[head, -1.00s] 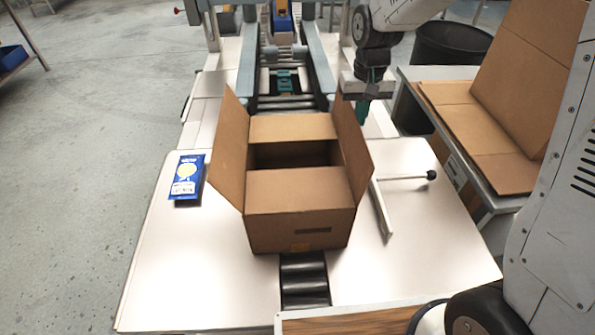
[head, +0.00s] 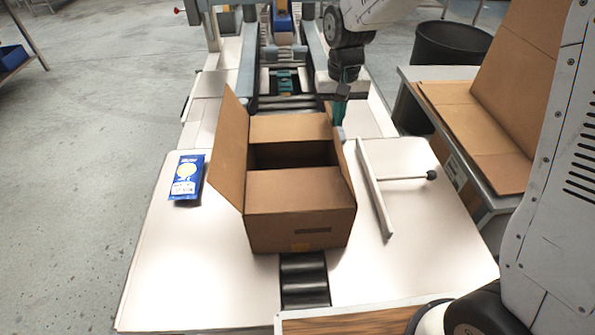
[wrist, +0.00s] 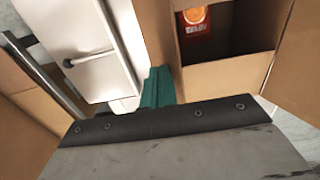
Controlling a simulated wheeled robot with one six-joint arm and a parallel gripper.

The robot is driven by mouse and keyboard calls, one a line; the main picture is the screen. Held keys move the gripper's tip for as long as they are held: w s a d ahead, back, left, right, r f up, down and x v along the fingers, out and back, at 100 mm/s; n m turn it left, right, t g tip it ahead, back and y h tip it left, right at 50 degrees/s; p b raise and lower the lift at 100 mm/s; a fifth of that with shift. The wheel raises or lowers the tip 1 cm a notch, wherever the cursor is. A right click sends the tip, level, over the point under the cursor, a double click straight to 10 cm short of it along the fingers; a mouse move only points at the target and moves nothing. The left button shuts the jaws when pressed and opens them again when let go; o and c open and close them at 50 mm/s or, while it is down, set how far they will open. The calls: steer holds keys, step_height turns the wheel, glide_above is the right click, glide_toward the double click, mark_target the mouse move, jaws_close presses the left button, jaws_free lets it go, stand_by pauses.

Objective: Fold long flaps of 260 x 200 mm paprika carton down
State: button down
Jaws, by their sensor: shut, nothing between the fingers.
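The brown carton (head: 300,232) stands on the rollers in the middle of the bench. Its near short flap (head: 298,190) and far short flap (head: 290,127) lie folded in, with a dark gap between them. The left long flap (head: 231,150) stands up, leaning outward. The right long flap (head: 346,165) stands nearly upright, seen almost edge-on. My gripper (head: 339,120) is shut and empty, at the outer side of the right flap near its far end. In the wrist view its teal fingers (wrist: 157,88) are beside that flap; an orange-and-red pack (wrist: 195,22) shows inside the carton.
A white bar with a black-knobbed handle (head: 376,190) is right of the carton. A blue packet (head: 187,178) lies to the left. Flat cardboard (head: 480,125) rests on a side table at right, near a black bin (head: 452,45). Conveyor rails (head: 318,65) run behind.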

steer(key=a, duration=0.1)
steer(key=a+f, duration=0.1)
steer(key=a, duration=0.1)
steer(key=shift+a, duration=0.1)
steer(key=shift+f, duration=0.1)
steer(key=a+f, duration=0.2)
steer(key=a, duration=0.1)
steer(key=shift+f, duration=0.4)
stand_by(0.3)
steer(key=f, duration=0.1)
steer(key=a+f, duration=0.1)
steer(key=f, duration=0.1)
steer(key=shift+a, duration=0.2)
steer(key=shift+f, duration=0.15)
